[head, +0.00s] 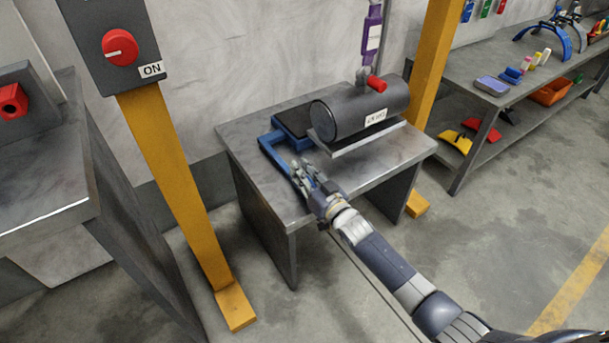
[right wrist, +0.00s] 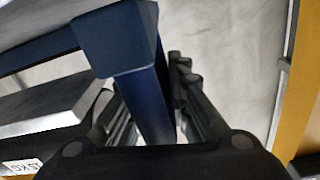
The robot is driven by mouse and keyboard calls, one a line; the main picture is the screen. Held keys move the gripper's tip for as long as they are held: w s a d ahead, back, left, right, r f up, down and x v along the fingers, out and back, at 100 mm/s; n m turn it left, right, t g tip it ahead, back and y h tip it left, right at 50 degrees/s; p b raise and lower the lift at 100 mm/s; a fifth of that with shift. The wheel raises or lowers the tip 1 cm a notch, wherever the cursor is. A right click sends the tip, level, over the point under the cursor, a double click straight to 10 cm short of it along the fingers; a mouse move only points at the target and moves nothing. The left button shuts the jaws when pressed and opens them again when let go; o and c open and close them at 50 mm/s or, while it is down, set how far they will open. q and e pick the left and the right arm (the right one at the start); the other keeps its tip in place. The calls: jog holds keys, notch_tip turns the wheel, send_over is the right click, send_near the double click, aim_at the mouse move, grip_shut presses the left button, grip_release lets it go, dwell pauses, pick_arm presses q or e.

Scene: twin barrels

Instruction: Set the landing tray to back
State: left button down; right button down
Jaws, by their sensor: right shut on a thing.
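The landing tray, which I take to be the blue frame (head: 272,150) with a dark flat top, lies on the left part of the grey metal table. A blue bar runs from it toward the table's front edge. My right gripper (head: 306,180) is shut on this bar. In the right wrist view the blue bar (right wrist: 150,100) stands between the fingers of my right gripper (right wrist: 153,112). A dark grey barrel (head: 345,113) with a white label lies just right of the tray, over a grey plate (head: 365,140). My left gripper is not in view.
The metal table (head: 238,150) has some bare top around the tray. A yellow post (head: 170,170) with a red knob labelled ON stands at left. Another yellow post (head: 435,60) stands behind right. A purple tagged item (head: 373,30) hangs above the barrel. A shelf bench (head: 460,80) stands right.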

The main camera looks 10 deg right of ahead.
jog(key=shift+s+a, duration=0.15)
jog(key=shift+a, duration=0.2)
jog(key=c, duration=1.6)
grip_release()
jog(key=shift+s+d, duration=0.3)
jog(key=shift+s, duration=0.1)
jog(key=v, duration=1.1)
jog(key=shift+a, duration=0.15)
